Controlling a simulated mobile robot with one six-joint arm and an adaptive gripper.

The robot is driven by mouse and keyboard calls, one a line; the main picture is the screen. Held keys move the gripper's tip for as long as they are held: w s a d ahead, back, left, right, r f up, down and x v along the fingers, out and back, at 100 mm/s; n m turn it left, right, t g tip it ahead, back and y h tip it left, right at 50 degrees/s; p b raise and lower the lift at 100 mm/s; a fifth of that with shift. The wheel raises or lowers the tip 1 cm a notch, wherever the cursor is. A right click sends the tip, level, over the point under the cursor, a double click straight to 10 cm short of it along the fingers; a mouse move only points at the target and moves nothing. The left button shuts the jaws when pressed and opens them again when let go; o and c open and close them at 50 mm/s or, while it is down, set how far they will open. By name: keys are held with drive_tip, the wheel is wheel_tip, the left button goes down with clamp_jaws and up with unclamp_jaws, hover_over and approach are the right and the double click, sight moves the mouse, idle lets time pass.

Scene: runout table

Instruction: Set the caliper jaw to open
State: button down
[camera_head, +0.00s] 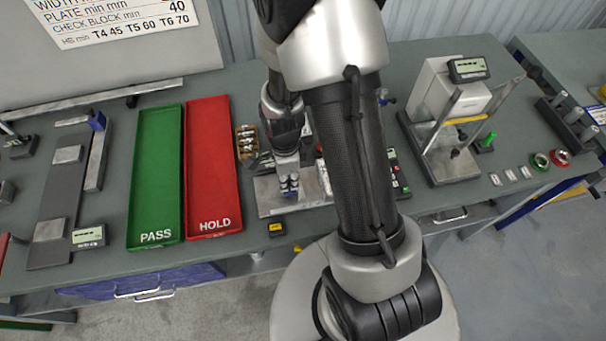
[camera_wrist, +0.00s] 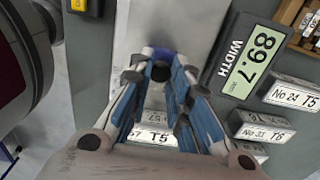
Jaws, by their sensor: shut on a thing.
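The caliper is a bare metal plate (camera_wrist: 170,25) with a blue jaw piece (camera_wrist: 160,52) on it in the wrist view. My gripper (camera_wrist: 160,76) has its blue-padded fingers closed in on this jaw piece, which has a dark round end. A labelled block (camera_wrist: 155,137), "57 T5", shows between the fingers. A display (camera_wrist: 247,58) beside the plate reads WIDTH 89.7. In the head view my gripper (camera_head: 288,186) is low over the metal plate (camera_head: 272,205). My arm hides part of the fixture there.
Labelled blocks (camera_wrist: 292,92) lie by the display. A green PASS tray (camera_head: 155,180) and a red HOLD tray (camera_head: 210,165) are left of my gripper. A small crate of pieces (camera_head: 246,143) is close by.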

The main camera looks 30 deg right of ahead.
drive_tip(key=shift+w+a, duration=0.2)
drive_tip(key=shift+a, duration=0.35)
drive_tip(key=c, duration=2)
unclamp_jaws()
drive_tip(key=o, duration=0.3)
drive_tip(key=shift+a, duration=0.2)
drive_tip(key=shift+o, duration=1.3)
drive_tip(key=shift+d, duration=0.1)
drive_tip(key=shift+r, duration=0.15)
wheel_tip(320, 180, up, 12)
